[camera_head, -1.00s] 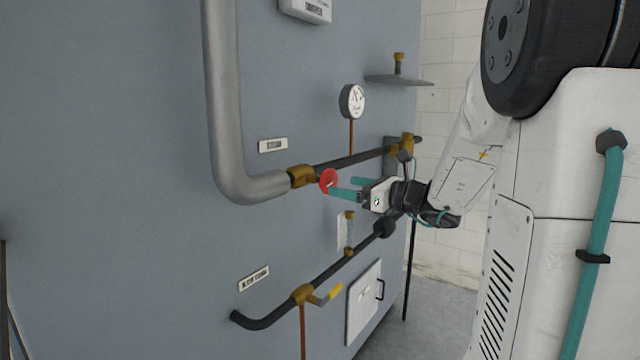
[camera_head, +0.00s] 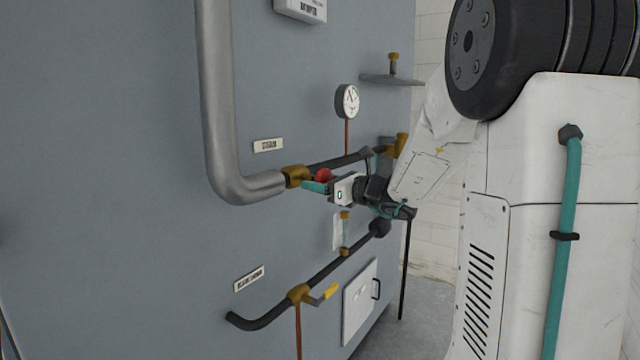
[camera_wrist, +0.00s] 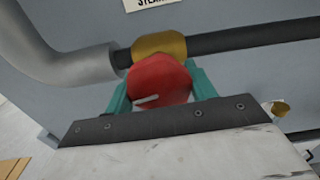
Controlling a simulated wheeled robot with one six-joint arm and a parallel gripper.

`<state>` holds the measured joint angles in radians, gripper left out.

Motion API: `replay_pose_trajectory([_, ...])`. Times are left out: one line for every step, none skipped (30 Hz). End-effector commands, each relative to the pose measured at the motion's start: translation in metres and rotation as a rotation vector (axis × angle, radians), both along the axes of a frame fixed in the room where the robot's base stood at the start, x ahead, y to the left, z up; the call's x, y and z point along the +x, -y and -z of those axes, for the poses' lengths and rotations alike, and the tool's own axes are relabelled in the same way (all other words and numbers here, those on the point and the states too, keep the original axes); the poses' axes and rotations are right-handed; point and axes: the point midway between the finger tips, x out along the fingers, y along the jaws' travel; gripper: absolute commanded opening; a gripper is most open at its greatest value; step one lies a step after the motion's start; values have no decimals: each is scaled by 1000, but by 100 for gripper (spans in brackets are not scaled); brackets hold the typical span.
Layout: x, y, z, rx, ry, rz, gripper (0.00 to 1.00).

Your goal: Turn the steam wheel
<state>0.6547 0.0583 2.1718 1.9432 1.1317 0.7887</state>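The red steam wheel (camera_head: 323,175) sits on the brass valve (camera_head: 296,176) in the upper pipe, below the label that reads STEAM (camera_head: 268,145). In the wrist view the wheel (camera_wrist: 160,80) fills the space between the two teal fingers of my gripper (camera_wrist: 160,90). The fingers stand on either side of it, the brass fitting (camera_wrist: 159,45) just behind. In the head view my gripper (camera_head: 314,186) is at the wheel and partly covers it. The fingers are spread apart; I cannot tell whether they touch the wheel's rim.
A dial gauge (camera_head: 347,101) is above the pipe, with a small shelf (camera_head: 392,79) farther right. A lower pipe (camera_head: 330,272) has a yellow-handled valve (camera_head: 325,294). A white hatch (camera_head: 360,300) is at lower right. The thick grey pipe (camera_head: 217,110) bends down at left.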

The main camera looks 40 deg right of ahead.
Motion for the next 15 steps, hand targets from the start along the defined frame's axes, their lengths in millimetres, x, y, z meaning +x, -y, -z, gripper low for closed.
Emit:
replay_pose_trajectory([0,0,0,0,0,0,33])
replay_pose_trajectory([0,0,0,0,0,0,33])
replay_pose_trajectory([0,0,0,0,0,0,33])
replay_pose_trajectory([0,0,0,-1,0,0,33])
replay_pose_trajectory([0,0,0,-2,1,0,33])
replay_pose_trajectory([0,0,0,-5,2,0,33])
replay_pose_trajectory([0,0,0,-8,3,0,33])
replay_pose_trajectory([0,0,0,-13,5,0,33])
replay_pose_trajectory([0,0,0,-21,8,0,33])
replay_pose_trajectory([0,0,0,-27,10,0,33])
replay_pose_trajectory([0,0,0,-37,13,0,33])
replay_pose_trajectory([0,0,0,-52,19,0,33])
replay_pose_trajectory([0,0,0,-63,23,0,33])
replay_pose_trajectory([0,0,0,-79,29,0,33])
replay_pose_trajectory([0,1,0,-100,36,0,33])
